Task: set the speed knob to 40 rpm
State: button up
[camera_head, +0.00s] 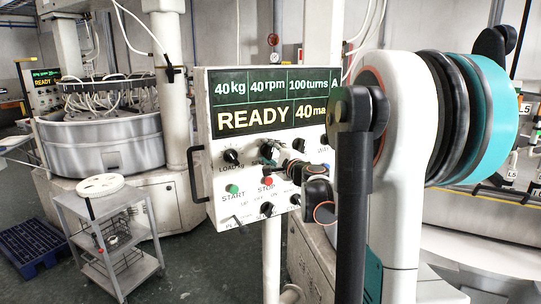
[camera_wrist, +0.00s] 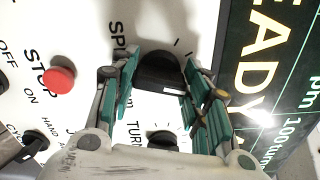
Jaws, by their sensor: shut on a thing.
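The speed knob (camera_wrist: 160,72) is a black knob with a white pointer mark, beside lettering that starts "SPE" in the wrist view. My gripper (camera_wrist: 163,66) has its teal-padded fingers on both sides of this knob and is shut on it. In the head view my gripper (camera_head: 270,152) is at the panel's middle knob and mostly covers it. The control panel (camera_head: 213,112) has a display (camera_head: 268,102) reading "40 kg", "40 rpm", "100 turns" and "READY". The ends of its lines are cut off by my arm.
The load knob (camera_head: 231,156) is left of my gripper. The turns knob (camera_wrist: 162,140) is close by. A red stop button (camera_wrist: 60,79) and a green start button (camera_head: 232,188) are on the panel. A grey trolley (camera_head: 70,205) stands to the left.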

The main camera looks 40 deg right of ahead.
jog(key=shift+m, duration=1.5)
jog(key=o, duration=1.1)
jog(key=shift+c, duration=0.2)
jog(key=shift+s, duration=0.1)
jog(key=v, duration=1.2)
jog(key=shift+r, duration=0.1)
